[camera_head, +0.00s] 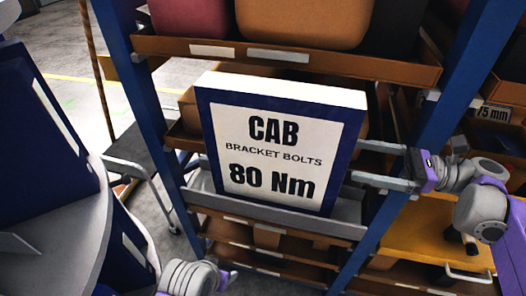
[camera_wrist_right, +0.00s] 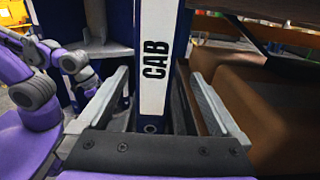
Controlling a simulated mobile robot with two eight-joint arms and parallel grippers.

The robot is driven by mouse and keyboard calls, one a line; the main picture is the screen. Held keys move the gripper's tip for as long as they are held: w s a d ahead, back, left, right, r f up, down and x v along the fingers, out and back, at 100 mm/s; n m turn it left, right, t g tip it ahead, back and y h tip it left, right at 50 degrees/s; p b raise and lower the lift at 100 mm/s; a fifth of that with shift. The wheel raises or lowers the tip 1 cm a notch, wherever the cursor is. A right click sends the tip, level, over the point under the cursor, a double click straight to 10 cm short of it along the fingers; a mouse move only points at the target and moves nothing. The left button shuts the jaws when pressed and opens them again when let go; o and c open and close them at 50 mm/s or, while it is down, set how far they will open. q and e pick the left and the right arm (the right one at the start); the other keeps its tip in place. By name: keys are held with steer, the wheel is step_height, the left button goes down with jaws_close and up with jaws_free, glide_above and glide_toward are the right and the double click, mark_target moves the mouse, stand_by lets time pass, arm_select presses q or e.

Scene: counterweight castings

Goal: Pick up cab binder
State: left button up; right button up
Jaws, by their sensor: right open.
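The cab binder (camera_head: 283,206) is a dark blue binder with a white panel reading "CAB BRACKET BOLTS 80 Nm". It stands slightly tilted in the head picture on a grey shelf ledge. Its spine, with a white "CAB" label, shows in the right wrist view (camera_wrist_right: 153,80). My right gripper (camera_head: 356,161) is open at the binder's right edge. In the right wrist view the spine appears between the two spread fingers (camera_wrist_right: 161,76), with gaps on both sides. How far the fingers reach along it is unclear. My left arm shows at the bottom; its fingers are not visible.
The blue-posted rack (camera_head: 148,85) surrounds the binder. A brown shelf (camera_head: 290,62) carrying red, brown and dark rounded castings is above. Wooden shelves (camera_head: 262,243) are below. A yellow surface (camera_head: 425,226) is at lower right. A grey cart (camera_head: 133,150) stands left.

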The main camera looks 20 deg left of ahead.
mark_target(315, 154)
steer(key=a, duration=1)
steer(key=shift+s+a+f+p, duration=0.1)
steer(key=shift+s+f+p, duration=0.05)
steer(key=shift+s+p, duration=0.25)
steer(key=shift+c, duration=0.3)
jaws_close()
